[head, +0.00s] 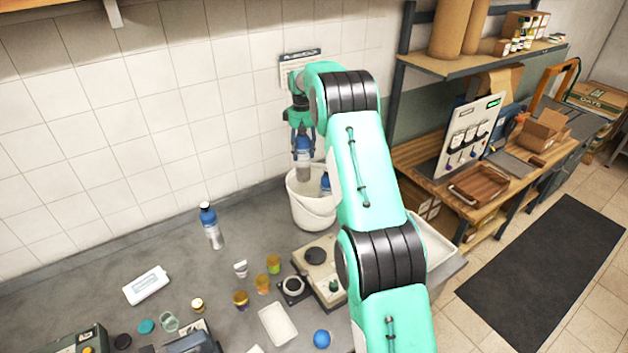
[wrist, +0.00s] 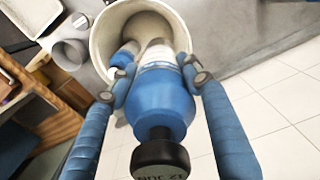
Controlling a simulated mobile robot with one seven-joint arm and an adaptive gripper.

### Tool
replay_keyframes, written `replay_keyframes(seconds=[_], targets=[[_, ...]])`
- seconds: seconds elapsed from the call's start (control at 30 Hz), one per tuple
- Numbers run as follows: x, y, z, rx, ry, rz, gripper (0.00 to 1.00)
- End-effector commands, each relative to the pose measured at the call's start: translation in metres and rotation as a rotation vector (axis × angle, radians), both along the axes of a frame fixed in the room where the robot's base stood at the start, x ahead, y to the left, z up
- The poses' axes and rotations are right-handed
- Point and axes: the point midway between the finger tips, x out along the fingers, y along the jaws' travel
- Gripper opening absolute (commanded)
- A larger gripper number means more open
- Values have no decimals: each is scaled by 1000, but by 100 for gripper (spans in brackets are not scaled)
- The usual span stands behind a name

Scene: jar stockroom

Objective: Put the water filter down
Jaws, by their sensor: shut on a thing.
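The water filter appears to be the blue-and-clear bottle (head: 303,160) with a black cap, held upright in my gripper (head: 302,140). In the wrist view, my gripper (wrist: 155,82) is shut around the bottle's blue upper body (wrist: 160,100), with the black cap towards the camera. The bottle's lower end is over or just inside the mouth of a white bucket (head: 312,215); I cannot tell how deep. The bucket rim also shows in the wrist view (wrist: 98,45). Another blue-topped bottle (head: 326,182) is in the bucket, beside the held one.
Small jars (head: 241,299), a scale-like device (head: 318,270) and a blue ball (head: 321,339) lie in front. The tiled wall is close behind. Open counter lies left of the bucket.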

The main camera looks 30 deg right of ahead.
Motion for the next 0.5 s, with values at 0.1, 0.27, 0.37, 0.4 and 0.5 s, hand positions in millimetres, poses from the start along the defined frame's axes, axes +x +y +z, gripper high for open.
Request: replay_keyframes(seconds=[0.1,0.27,0.37,0.4,0.5], targets=[[-1,-1,-27,0,1,0,0],[-1,0,-73,0,1,0,0],[0,-1,-99,-1,-1,0,0],[0,-1,-107,-1,-1,0,0],[0,-1,-123,-2,-2,0,0]])
